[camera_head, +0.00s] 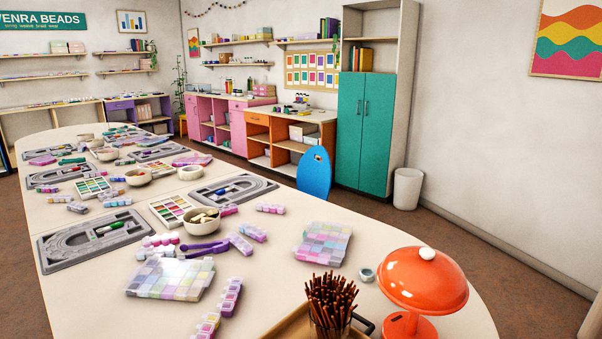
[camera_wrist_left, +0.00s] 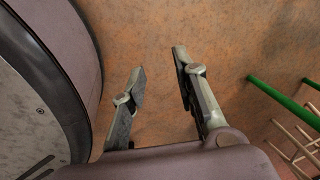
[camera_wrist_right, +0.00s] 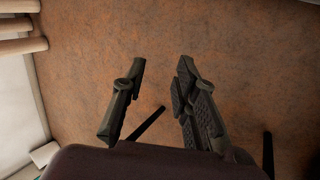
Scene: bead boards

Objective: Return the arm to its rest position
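My left gripper (camera_wrist_left: 158,72) shows in the left wrist view with its two fingers apart and nothing between them. It hangs over the brown floor, beside a rounded part of my own body at the left. My right gripper (camera_wrist_right: 160,75) shows in the right wrist view, also with its fingers apart and empty, over the brown floor. Neither arm shows in the head view. The long cream table (camera_head: 262,300) fills the lower part of the head view.
On the table are bead boards (camera_head: 75,255), bead boxes (camera_head: 170,278), bowls (camera_head: 200,226), an orange lamp (camera_head: 422,278) and a tray (camera_head: 290,326) with brown sticks (camera_head: 333,298). In the left wrist view, a green bar (camera_wrist_left: 280,98) and wooden rods stand at the right. Pale cylinders (camera_wrist_right: 20,28) lie at upper left in the right wrist view.

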